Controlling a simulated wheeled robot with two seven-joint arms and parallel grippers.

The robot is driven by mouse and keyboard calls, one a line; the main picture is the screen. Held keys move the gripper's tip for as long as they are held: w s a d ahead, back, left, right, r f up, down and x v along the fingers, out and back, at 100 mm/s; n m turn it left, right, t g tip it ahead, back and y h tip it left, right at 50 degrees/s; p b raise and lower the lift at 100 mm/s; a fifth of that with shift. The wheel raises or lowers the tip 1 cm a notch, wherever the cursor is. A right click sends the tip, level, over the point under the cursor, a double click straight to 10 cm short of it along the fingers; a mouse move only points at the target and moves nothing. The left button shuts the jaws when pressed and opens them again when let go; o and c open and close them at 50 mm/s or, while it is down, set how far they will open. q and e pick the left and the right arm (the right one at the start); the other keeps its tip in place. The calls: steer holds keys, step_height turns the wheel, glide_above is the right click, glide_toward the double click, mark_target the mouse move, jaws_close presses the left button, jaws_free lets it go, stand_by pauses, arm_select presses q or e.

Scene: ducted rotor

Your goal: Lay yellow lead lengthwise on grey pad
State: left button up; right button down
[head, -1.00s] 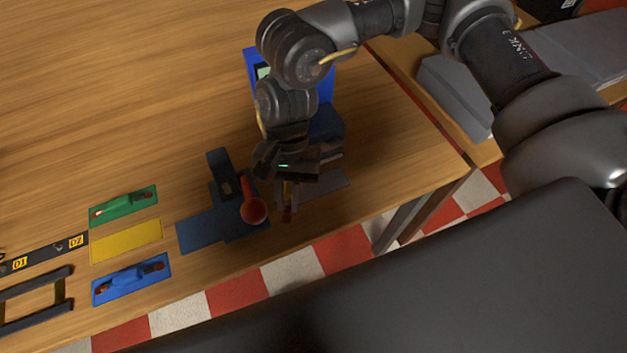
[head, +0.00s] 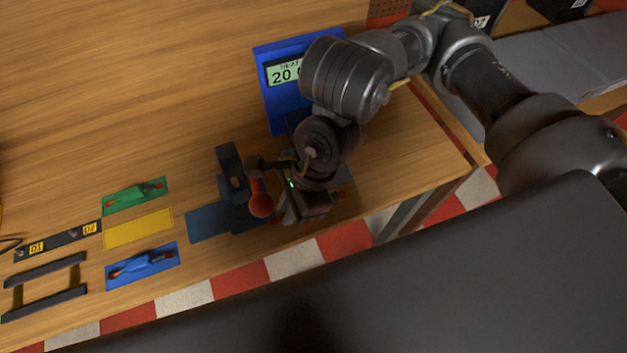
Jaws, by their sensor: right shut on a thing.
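My right gripper (head: 305,207) is low over the front right part of the table, just right of the red knob. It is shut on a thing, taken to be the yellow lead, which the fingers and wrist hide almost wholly. The yellow pad (head: 138,230) at the left is bare. The grey pad (head: 345,174) shows only as a small strip beside my gripper; the rest is hidden under it. I cannot tell whether the lead touches the pad. My left gripper is not in view.
A dark blue fixture (head: 208,222) with a red knob (head: 261,205) stands close left of my gripper. A blue heater unit (head: 271,97) with a display is behind. Green (head: 136,195) and blue (head: 142,265) pads hold leads. The table's front edge is near.

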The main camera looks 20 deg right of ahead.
steer(key=w+d+f+p, duration=0.1)
steer(key=w+d+f, duration=0.1)
steer(key=w, duration=0.1)
steer(key=w+d+f+p, duration=0.1)
steer(key=w+d+f, duration=0.1)
steer(key=w+f, duration=0.1)
steer(key=w+d+f+p, duration=0.1)
steer(key=w+d+f, duration=0.1)
steer(key=w+f, duration=0.1)
steer(key=shift+w+f, duration=0.15)
steer(key=shift+w, duration=0.55)
steer(key=shift+w+d+f, duration=0.2)
steer(key=shift+w+f, duration=0.05)
steer(key=shift+f, duration=0.15)
step_height(320, 180, down, 3)
steer(key=p, duration=0.2)
steer(key=shift+w+d+r+p, duration=0.1)
steer(key=shift+p, duration=0.25)
steer(key=shift+f, duration=0.3)
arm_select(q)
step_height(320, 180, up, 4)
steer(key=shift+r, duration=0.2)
arm_select(e)
steer(key=c, duration=1.2)
jaws_free()
